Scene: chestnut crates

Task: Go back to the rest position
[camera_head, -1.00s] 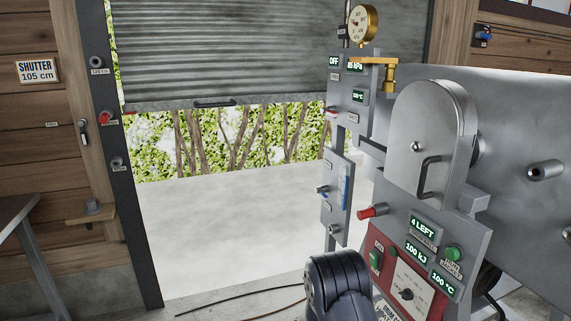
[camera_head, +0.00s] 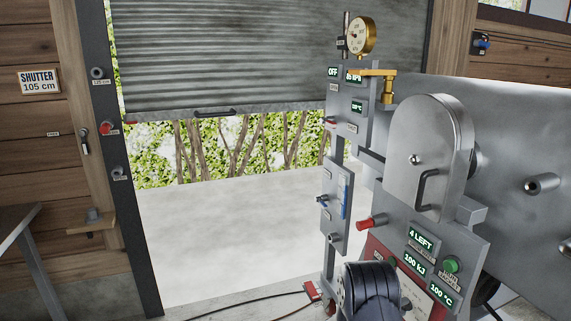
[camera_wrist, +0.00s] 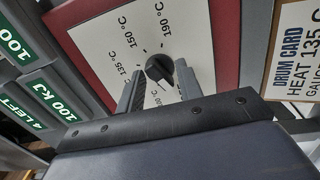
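My gripper (camera_wrist: 160,74) shows in the wrist view with its two grey fingers apart. A dark round dial knob (camera_wrist: 158,67) shows between the fingertips; I cannot tell whether they touch it. The knob sits on a white dial plate (camera_wrist: 110,30) marked 135 °C, 150 °C and 190 °C. In the head view my dark arm link covers much of the red dial panel (camera_head: 374,250), and my gripper is hidden.
The grey drum machine (camera_head: 510,130) with its closed door (camera_head: 418,150) and a red-tipped handle (camera_head: 371,222) stands close on the right. A partly raised shutter (camera_head: 270,60) is behind. A bench (camera_head: 18,218) is at left. Open floor (camera_head: 220,235) lies between.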

